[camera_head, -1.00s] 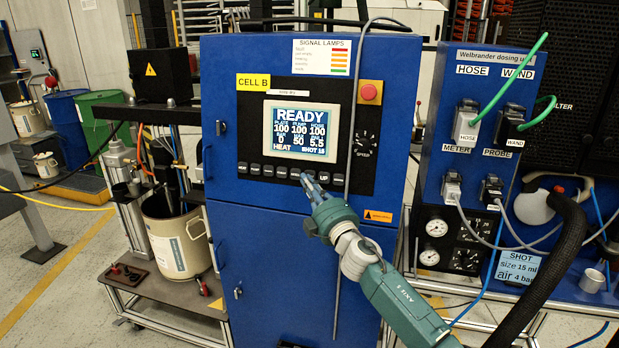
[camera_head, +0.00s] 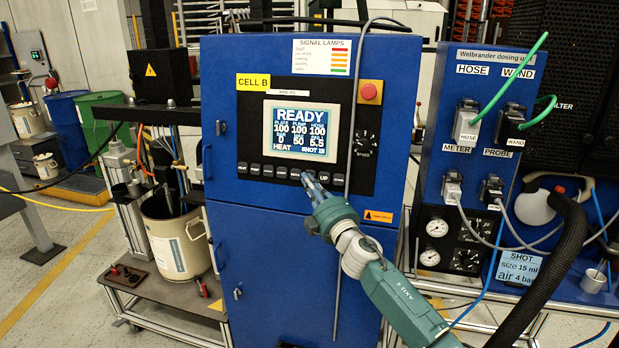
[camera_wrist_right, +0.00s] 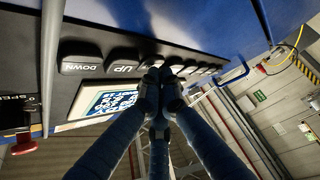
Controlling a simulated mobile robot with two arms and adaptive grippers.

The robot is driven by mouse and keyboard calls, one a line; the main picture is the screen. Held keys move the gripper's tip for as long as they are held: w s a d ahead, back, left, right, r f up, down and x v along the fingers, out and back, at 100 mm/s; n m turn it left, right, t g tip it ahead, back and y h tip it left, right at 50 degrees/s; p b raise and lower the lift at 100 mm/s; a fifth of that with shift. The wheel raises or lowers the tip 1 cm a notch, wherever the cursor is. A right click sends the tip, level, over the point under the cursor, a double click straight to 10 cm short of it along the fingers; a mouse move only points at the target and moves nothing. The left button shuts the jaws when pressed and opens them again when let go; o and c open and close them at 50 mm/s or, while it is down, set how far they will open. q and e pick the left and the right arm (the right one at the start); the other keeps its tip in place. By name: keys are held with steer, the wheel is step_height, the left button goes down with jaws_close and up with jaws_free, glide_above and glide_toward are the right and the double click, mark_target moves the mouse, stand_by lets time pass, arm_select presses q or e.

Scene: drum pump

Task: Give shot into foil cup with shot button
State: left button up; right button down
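The blue control cabinet (camera_head: 222,85) has a lit screen (camera_head: 300,132) that reads READY, HEAT and SHOT 15. Below the screen is a row of dark buttons (camera_head: 268,171). My right gripper (camera_head: 307,179) is at this row, just left of the button marked UP. In the right wrist view its fingers (camera_wrist_right: 160,78) come together at the button beside UP (camera_wrist_right: 123,68) and hide its label. I cannot tell whether that button is pressed. A small pale cup (camera_head: 594,281) stands at the far right, beside the SHOT sign (camera_head: 519,268). My left gripper is out of view.
A red emergency knob (camera_head: 369,91) and a SPEED dial (camera_head: 366,142) are on the cabinet's right side. A grey vertical rod or cable passes close to the right gripper. A thick black hose (camera_head: 548,270) hangs at right. A drum (camera_head: 178,240) stands on a cart at left.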

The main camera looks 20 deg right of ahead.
steer(key=shift+s+a+r+p, duration=0.2)
steer(key=shift+s+a+p, duration=0.3)
steer(key=shift+s, duration=0.2)
steer(key=shift+s+a+r+p, duration=0.2)
steer(key=shift+s+a+p, duration=0.45)
steer(key=shift+s, duration=0.35)
steer(key=shift+s+a+r+p, duration=0.2)
steer(key=shift+s+a+p, duration=0.45)
steer(key=shift+s, duration=0.35)
